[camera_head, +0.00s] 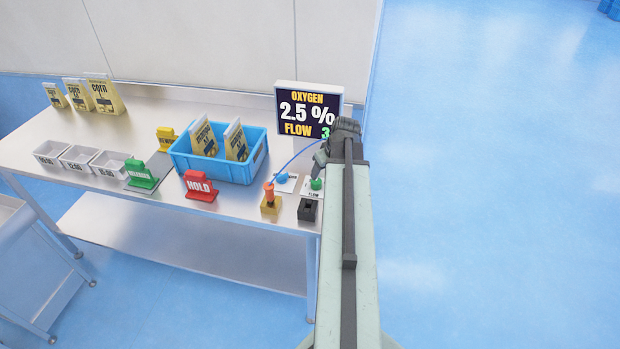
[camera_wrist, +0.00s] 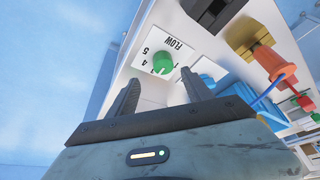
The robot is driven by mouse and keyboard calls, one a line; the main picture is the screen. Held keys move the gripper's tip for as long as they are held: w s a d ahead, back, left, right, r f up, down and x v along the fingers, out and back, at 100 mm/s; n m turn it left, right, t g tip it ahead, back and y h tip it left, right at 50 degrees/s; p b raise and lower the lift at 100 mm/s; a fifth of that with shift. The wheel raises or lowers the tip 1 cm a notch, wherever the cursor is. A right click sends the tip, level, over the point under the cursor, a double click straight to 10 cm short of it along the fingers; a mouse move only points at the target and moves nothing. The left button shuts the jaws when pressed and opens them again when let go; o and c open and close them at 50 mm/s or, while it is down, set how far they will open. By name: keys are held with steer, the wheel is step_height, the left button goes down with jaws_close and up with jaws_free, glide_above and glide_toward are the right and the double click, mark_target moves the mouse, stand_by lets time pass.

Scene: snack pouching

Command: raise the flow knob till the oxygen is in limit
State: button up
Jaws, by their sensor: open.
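The flow knob (camera_wrist: 163,62) is a small green knob on a white plate marked FLOW with numbers. In the head view the green knob (camera_head: 316,184) sits near the table's right end, just below my gripper (camera_head: 322,165). In the wrist view my gripper (camera_wrist: 157,92) has its two fingers apart, with the knob showing between and beyond the tips. Contact with the knob cannot be told. The display (camera_head: 309,105) reads OXYGEN 2.5 % and FLOW 3; my arm covers its lower right corner.
A red HOLD sign (camera_head: 200,187) and a blue crate (camera_head: 246,172) with pouches stand to the left.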

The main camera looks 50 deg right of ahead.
mark_target(317, 181)
steer(key=b+x, duration=0.7)
steer(key=x, duration=0.1)
steer(key=shift+w+a, duration=0.2)
steer(key=shift+a, duration=0.05)
steer(key=shift+r, duration=0.1)
jaws_close()
